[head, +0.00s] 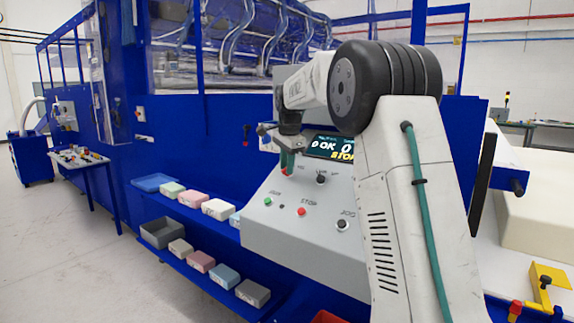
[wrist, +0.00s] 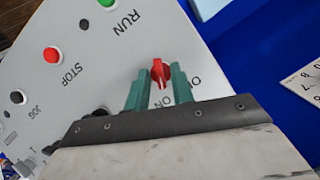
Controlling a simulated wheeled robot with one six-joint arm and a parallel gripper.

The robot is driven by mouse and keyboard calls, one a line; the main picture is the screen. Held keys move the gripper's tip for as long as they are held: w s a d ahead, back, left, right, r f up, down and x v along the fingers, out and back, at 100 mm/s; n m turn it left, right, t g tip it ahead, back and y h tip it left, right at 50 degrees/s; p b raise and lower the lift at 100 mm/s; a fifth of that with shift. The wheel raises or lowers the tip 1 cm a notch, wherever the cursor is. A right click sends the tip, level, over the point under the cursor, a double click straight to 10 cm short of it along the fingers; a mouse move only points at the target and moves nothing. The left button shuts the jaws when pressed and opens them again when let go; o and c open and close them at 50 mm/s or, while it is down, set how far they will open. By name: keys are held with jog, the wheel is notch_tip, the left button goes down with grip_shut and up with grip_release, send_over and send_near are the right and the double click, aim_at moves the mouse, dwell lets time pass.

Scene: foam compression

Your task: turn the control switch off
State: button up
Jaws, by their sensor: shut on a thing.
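The grey control panel (head: 275,225) carries a red rotary switch knob (wrist: 160,72) with an O mark and other lettering beside it, partly covered. My gripper (wrist: 159,82) has its two green fingers on either side of the red knob, shut on it. The knob's red handle lies roughly in line with the fingers in the wrist view. In the head view my gripper (head: 288,166) reaches down to the panel's upper left part, and only a bit of red shows at its fingertips.
The panel also has a green RUN button (wrist: 84,25), a red STOP button (wrist: 50,54) and a black JOG knob (wrist: 17,97). Blue shelves with several foam blocks (head: 216,209) stand left of the panel.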

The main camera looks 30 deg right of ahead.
jog(key=n+g, duration=0.1)
jog(key=n, duration=0.2)
jog(key=n+g, duration=0.1)
jog(key=n, duration=0.1)
jog(key=shift+w+a+n+g+h, duration=0.1)
jog(key=shift+w+n+g+h, duration=0.2)
jog(key=n+g+h, duration=0.1)
jog(key=n, duration=0.1)
jog(key=n+g, duration=0.1)
jog(key=n, duration=0.2)
jog(key=shift+w+a+n+h, duration=0.15)
jog(key=shift+n+h, duration=0.15)
jog(key=shift+h, duration=0.1)
jog(key=o, duration=0.7)
jog(key=shift+c, duration=0.2)
jog(key=shift+r, duration=0.1)
jog(key=v, duration=0.7)
jog(key=shift+a+r, duration=0.2)
jog(key=shift+r, duration=0.05)
jog(key=shift+w, duration=0.15)
